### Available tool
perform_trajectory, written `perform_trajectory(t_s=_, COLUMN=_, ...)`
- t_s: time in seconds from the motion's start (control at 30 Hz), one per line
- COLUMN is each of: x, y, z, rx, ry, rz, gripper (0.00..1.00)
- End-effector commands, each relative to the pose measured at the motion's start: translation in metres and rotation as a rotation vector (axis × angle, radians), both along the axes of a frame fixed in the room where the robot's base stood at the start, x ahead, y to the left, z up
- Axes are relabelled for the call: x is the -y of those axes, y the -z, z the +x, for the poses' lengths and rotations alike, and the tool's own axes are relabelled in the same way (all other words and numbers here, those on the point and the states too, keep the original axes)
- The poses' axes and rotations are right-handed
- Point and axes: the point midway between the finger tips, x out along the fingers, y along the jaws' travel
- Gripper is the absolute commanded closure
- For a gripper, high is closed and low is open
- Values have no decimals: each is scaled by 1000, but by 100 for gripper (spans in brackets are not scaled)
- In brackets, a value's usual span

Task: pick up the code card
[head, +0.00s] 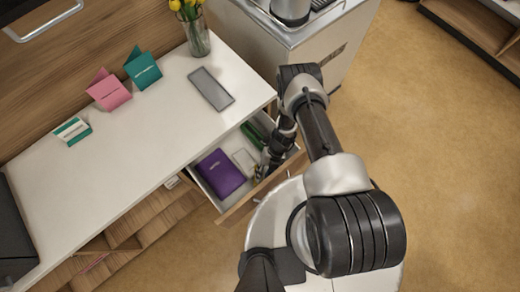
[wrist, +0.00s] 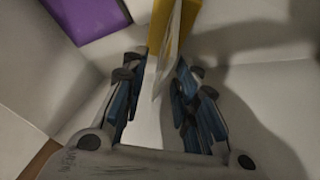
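A pale flat piece, likely the code card, lies in the open drawer beside the purple book in the head view (head: 243,160); no writing on it is legible. In the wrist view a thin whitish piece (wrist: 168,52), seen nearly edge-on, reaches down between my fingers, with a yellow strip (wrist: 187,20) behind it. I cannot tell for sure that either is the card. My gripper (wrist: 164,62) is open, its fingers apart on either side of the whitish piece, with a gap showing. In the head view my gripper (head: 263,171) is low in the drawer, partly hidden by my arm.
The drawer (head: 236,211) also holds a purple book (head: 220,173), seen too in the wrist view (wrist: 85,15), and a green item (head: 254,133). Drawer walls are close around my gripper. The cabinet top (head: 130,150) holds a grey slab (head: 211,88), folded cards and a flower vase (head: 197,36).

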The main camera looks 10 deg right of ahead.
Motion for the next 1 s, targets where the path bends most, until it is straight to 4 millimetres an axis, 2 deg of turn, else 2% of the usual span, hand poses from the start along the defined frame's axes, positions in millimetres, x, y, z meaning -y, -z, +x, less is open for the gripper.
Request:
perform_trajectory(t_s=0.07, x=0, y=-1, z=0, rx=0, ry=0, rz=0, gripper=72)
perform_trajectory(t_s=0.5, x=0, y=-1, z=0, rx=0, ry=0, rz=0, gripper=100)
perform_trajectory(t_s=1.0, x=0, y=-2, z=1, rx=0, ry=0, rz=0, gripper=100)
